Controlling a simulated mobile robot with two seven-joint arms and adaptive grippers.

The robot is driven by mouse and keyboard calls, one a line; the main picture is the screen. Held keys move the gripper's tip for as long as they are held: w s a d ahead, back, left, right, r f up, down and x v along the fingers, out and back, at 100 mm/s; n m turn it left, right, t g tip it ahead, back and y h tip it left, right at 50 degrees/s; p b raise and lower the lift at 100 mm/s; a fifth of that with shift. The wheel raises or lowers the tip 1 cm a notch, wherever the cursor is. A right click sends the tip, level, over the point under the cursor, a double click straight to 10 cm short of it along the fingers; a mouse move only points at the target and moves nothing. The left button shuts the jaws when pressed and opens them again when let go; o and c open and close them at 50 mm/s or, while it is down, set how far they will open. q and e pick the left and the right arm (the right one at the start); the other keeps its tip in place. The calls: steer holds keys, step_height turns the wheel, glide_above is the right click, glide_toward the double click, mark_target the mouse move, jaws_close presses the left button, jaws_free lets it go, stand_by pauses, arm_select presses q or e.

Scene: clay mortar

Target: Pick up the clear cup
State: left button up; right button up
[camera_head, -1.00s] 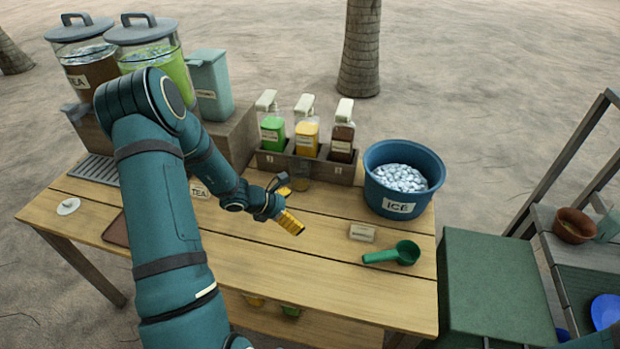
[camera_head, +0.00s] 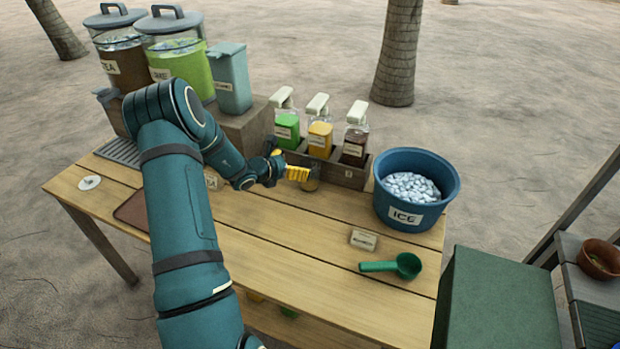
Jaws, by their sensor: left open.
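The clear cup (camera_head: 312,183) is a small see-through vessel on the wooden table, just in front of the bottle rack. It is partly hidden by my left gripper (camera_head: 295,170). The left gripper has yellow ribbed finger pads and is open, with its fingertips at the cup's left side. I cannot tell whether the fingers touch the cup or stand around it. My right gripper is not in view.
A rack (camera_head: 345,172) holding several pump bottles stands close behind the cup. A blue ice bucket (camera_head: 414,216) stands to the right, with a small sign (camera_head: 363,239) and a green scoop (camera_head: 392,266) in front. Drink dispensers (camera_head: 174,60) stand at the back left. The table's front middle is clear.

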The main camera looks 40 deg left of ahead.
mark_target(316, 163)
arm_select(q)
steer(key=x, duration=0.3)
steer(key=b+x, duration=0.1)
steer(key=x, duration=0.3)
steer(key=shift+d+f, duration=0.2)
steer(key=shift+f, duration=0.25)
steer(key=shift+s, duration=0.1)
steer(key=c, duration=1.2)
